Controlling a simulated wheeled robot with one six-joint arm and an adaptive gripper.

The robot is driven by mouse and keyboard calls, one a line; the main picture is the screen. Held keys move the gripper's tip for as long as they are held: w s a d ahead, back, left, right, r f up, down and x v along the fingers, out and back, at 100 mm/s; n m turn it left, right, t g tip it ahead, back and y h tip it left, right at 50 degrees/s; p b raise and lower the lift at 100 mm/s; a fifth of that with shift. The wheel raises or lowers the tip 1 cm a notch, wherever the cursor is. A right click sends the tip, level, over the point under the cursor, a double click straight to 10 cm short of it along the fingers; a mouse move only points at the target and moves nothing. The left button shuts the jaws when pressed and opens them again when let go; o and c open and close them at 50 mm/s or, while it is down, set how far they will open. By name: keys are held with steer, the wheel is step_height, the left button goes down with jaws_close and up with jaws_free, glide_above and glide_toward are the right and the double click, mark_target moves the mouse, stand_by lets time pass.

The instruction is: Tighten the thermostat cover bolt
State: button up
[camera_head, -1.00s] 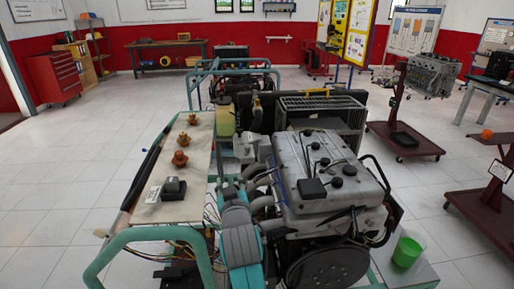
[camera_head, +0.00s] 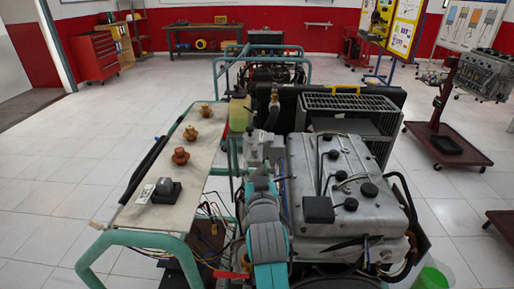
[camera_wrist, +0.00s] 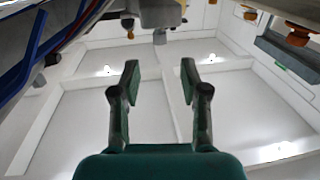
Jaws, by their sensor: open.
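The engine (camera_head: 345,215) with its grey ribbed cover stands on a teal frame, right of centre in the head view. I cannot make out the thermostat cover or its bolt for certain. My grey and teal arm reaches forward along the engine's left side; my gripper is not clear in the head view. In the wrist view my gripper (camera_wrist: 158,80) is open, with two dark green fingers apart and nothing between them. A grey fitting (camera_wrist: 160,14) with a short stub shows at the top, beyond the fingertips.
A pale panel (camera_head: 165,200) with several orange-brown knobs lies left of my arm. A yellowish reservoir (camera_head: 239,112) and a radiator (camera_head: 350,103) stand behind the engine. A green bucket (camera_head: 432,277) is at lower right. Floor on the left is clear.

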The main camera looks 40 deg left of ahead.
mark_target(255, 151)
steer(key=x, duration=0.9)
steer(key=shift+w+a, duration=0.15)
steer(key=shift+w, duration=0.05)
steer(key=shift+c, duration=0.3)
jaws_close()
